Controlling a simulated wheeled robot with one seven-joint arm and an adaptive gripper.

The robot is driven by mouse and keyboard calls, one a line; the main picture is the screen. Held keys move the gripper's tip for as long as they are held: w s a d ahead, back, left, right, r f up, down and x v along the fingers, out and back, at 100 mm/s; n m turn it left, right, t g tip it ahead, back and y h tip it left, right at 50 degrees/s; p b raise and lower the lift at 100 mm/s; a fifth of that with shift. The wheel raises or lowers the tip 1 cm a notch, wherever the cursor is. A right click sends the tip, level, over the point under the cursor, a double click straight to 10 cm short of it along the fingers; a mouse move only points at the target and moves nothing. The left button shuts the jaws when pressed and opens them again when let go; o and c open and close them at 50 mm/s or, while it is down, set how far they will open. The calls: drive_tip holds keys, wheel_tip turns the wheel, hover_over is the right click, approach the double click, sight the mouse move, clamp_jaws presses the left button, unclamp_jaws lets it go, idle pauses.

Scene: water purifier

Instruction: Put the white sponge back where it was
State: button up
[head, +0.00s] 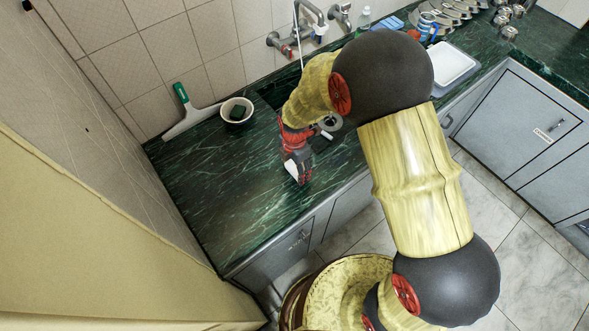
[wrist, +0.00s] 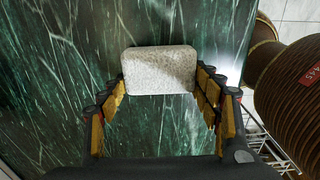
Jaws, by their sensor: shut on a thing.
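The white sponge (wrist: 160,70) is between the fingers of my gripper (wrist: 160,86) in the wrist view, and the fingers are shut on its two sides. In the head view the white sponge (head: 292,168) shows as a small pale patch at the tip of my gripper (head: 299,172). My gripper is over the dark green marble counter (head: 220,205), near its front edge. I cannot tell whether the sponge touches the counter.
A white bowl (head: 246,104) with a dark green item inside stands by the back wall. The tap (head: 310,20) is behind my arm. A white tray (head: 452,66) lies right. The left counter is clear.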

drive_tip(key=shift+f, duration=0.1)
drive_tip(key=shift+f, duration=0.1)
drive_tip(key=o, duration=1)
drive_tip(key=shift+o, duration=0.5)
drive_tip(key=shift+r, duration=0.2)
wheel_tip(320, 180, up, 12)
drive_tip(key=p, duration=0.2)
wheel_tip(320, 180, up, 8)
drive_tip(key=m+t, duration=0.1)
drive_tip(key=m, duration=0.3)
hover_over(295, 169)
drive_tip(key=d, duration=0.3)
drive_tip(key=s+d+r+m+t, duration=0.1)
drive_tip(key=s+d+r+m, duration=0.35)
drive_tip(key=r+m, duration=0.2)
drive_tip(key=s+d+r+m+t, duration=0.2)
drive_tip(key=s+d+r+m, duration=0.25)
drive_tip(key=r, duration=0.25)
drive_tip(key=s+d+r+m+t, duration=0.1)
drive_tip(key=s+d+r+m, duration=0.2)
drive_tip(key=s+m, duration=0.6)
wheel_tip(295, 169, up, 2)
drive_tip(key=shift+s+d+m+t, duration=0.15)
drive_tip(key=shift+s+m+t, duration=0.2)
drive_tip(key=shift+s, duration=0.3)
